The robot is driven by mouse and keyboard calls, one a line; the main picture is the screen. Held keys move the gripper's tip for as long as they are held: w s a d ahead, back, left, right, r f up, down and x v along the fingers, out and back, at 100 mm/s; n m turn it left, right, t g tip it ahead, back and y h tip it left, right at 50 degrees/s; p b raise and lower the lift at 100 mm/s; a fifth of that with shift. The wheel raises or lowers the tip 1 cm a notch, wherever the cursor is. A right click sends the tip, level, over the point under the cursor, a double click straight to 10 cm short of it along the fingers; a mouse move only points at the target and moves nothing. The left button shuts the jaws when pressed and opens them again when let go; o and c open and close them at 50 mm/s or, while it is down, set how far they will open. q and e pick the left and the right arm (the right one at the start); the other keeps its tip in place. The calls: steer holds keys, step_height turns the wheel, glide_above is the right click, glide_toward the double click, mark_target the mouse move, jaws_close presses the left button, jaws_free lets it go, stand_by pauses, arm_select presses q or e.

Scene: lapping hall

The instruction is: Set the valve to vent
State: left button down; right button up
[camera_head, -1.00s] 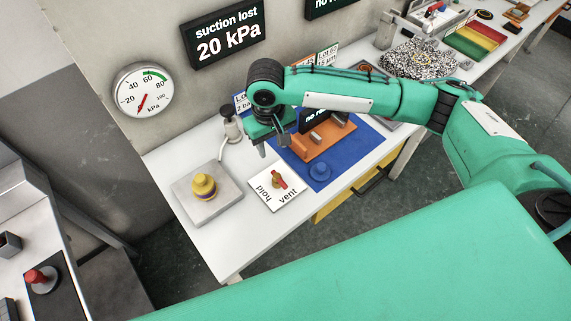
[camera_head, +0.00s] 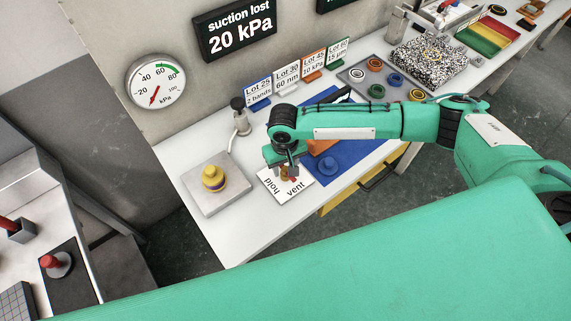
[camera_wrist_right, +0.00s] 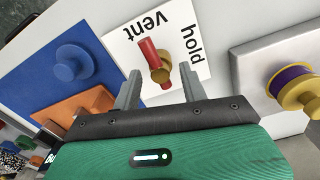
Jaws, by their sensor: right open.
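The valve has a red handle (camera_wrist_right: 148,50) and a brass-coloured body (camera_wrist_right: 160,72) on a white plate (camera_wrist_right: 118,48) marked "hold" and "vent". In the right wrist view one end of the handle lies by the word "vent". My right gripper (camera_wrist_right: 161,88) is open, its fingers apart on either side of the valve's near end; I cannot tell whether they touch it. In the head view my right gripper (camera_head: 291,170) hangs over the plate (camera_head: 273,188) and covers much of the valve. My left gripper is not in view.
A grey block with a yellow-purple knob (camera_head: 213,178) stands left of the plate. A blue mat (camera_head: 340,172) with a blue knobbed piece (camera_head: 327,165) and an orange block (camera_head: 318,147) lies to the right. The gauge (camera_head: 155,82) needle points low; a sign (camera_head: 235,28) reads "suction lost 20 kPa".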

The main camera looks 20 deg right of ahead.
steer(key=shift+f, duration=0.35)
jaws_close()
steer(key=shift+r+n+p, duration=0.15)
steer(key=shift+n+p, duration=0.15)
steer(key=shift+p, duration=0.3)
steer(key=shift+n, duration=0.3)
jaws_free()
